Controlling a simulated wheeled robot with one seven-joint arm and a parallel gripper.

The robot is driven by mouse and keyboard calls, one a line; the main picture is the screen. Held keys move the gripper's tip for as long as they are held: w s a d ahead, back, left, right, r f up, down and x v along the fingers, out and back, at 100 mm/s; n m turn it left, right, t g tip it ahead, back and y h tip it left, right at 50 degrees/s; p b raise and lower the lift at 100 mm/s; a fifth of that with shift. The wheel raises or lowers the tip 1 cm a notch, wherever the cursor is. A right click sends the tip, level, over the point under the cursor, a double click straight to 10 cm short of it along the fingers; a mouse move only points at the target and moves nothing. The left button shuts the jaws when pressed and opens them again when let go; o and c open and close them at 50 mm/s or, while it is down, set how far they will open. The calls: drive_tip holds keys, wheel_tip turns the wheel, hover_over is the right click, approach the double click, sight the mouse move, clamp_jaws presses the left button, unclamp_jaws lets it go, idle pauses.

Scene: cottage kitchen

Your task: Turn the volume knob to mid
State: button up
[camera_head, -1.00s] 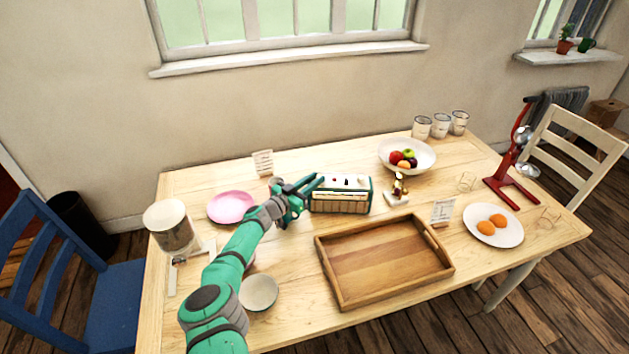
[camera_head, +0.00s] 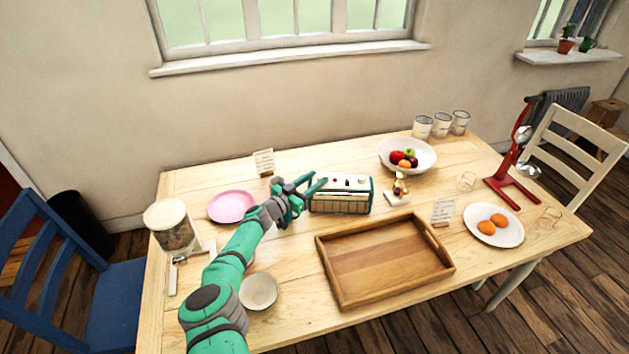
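Which of these is the volume knob is too small to tell. My gripper (camera_head: 318,184) is at the radio's left end, its fingers reaching over the left edge of the top panel. The fingers appear spread, but whether anything lies between them is too small to see. The left part of the radio's top is partly hidden by the fingers.
A wooden tray (camera_head: 330,244) lies in front of the radio. A pink plate (camera_head: 231,207) is left of my gripper, and a white bowl (camera_head: 258,291) stands near my arm. A small figurine (camera_head: 398,188) and a fruit bowl (camera_head: 428,163) are to the right.

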drive_tip(key=v, duration=0.7)
drive_tip(key=shift+s+a, duration=0.15)
drive_tip(key=shift+s, duration=0.05)
